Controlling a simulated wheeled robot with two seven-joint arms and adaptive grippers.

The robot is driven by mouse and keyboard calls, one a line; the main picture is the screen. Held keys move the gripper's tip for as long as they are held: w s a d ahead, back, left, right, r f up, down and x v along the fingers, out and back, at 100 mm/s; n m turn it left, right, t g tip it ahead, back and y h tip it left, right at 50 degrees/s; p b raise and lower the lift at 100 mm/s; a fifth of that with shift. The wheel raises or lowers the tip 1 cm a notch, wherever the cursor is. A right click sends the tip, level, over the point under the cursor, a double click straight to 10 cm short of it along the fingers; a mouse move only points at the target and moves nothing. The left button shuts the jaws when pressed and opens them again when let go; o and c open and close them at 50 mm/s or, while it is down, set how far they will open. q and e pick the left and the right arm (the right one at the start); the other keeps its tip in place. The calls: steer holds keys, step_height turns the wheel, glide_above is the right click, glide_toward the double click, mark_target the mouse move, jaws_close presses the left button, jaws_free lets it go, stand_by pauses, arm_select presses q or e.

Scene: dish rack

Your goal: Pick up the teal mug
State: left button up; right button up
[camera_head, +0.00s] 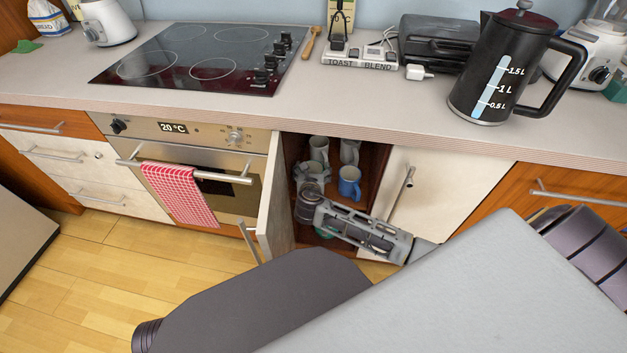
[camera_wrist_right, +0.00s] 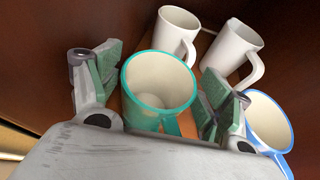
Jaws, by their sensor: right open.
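The teal mug (camera_wrist_right: 150,112), pale inside with a teal rim, stands in the open cupboard between the two fingers of my right gripper (camera_wrist_right: 162,78) in the right wrist view. Its handle points toward the gripper's palm. The fingers are apart, one on each side; the right finger is close to the mug, and I cannot tell whether it touches. In the head view my right gripper (camera_head: 311,183) reaches into the cupboard and I cannot make out the teal mug clearly. My left gripper is not in view.
Two white mugs (camera_wrist_right: 177,35) (camera_wrist_right: 232,50) stand behind the teal mug, and a blue mug (camera_wrist_right: 268,122) stands to its right. The open cupboard door (camera_head: 275,205) is left of my gripper. The counter (camera_head: 300,104) lies above; a kettle (camera_head: 500,75) stands on it.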

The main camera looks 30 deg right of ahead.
steer(key=shift+c, duration=0.3)
steer(key=c, duration=1.2)
steer(key=shift+c, duration=0.9)
steer(key=shift+r, duration=0.15)
